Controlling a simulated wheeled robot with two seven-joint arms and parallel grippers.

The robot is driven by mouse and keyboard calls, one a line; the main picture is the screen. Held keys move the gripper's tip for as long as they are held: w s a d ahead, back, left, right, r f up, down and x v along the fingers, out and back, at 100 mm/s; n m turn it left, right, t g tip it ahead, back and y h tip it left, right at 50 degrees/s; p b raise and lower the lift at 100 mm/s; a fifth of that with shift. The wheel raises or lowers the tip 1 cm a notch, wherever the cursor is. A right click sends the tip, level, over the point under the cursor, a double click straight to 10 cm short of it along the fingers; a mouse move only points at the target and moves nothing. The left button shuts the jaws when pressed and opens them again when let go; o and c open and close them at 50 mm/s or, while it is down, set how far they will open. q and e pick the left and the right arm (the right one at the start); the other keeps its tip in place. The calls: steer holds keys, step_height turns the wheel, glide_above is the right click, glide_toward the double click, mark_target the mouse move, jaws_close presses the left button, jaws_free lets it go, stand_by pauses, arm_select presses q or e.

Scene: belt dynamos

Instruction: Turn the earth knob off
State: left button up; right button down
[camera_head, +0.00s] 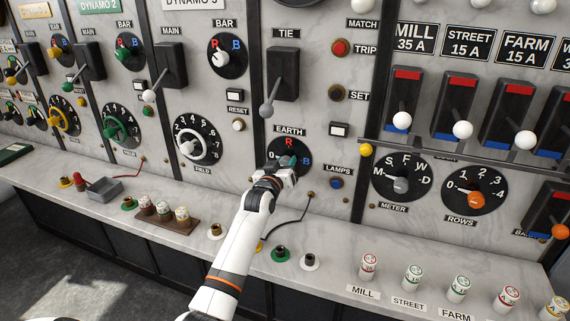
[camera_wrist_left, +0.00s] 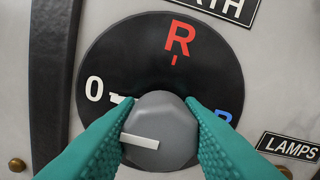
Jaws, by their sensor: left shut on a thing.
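The earth knob (camera_wrist_left: 172,120) is a grey, faceted knob with a white pointer line on its face. It sits on a black round dial (camera_wrist_left: 115,65) marked 0 at the left, a red R at the top and a blue B at the right. The white line points left, to the side of the 0. My left gripper (camera_head: 284,163) reaches the dial under the EARTH label (camera_head: 290,130) in the head view. Its teal fingers (camera_wrist_left: 160,125) are shut on the knob from both sides in the left wrist view. The knob is mostly hidden by the gripper in the head view.
A black lever (camera_head: 268,107) stands above the dial under TIE. The LAMPS knob (camera_head: 336,183) is at the dial's lower right, the FIELD dial (camera_head: 197,139) to its left. Below runs a pale bench (camera_head: 335,245) with terminals and several fuses.

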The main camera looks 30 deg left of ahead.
arm_select(q)
steer(key=o, duration=1)
steer(key=shift+f, duration=0.1)
steer(key=shift+c, duration=0.2)
steer(key=b+v, duration=0.1)
steer(key=v, duration=1.1)
steer(key=shift+b, duration=0.3)
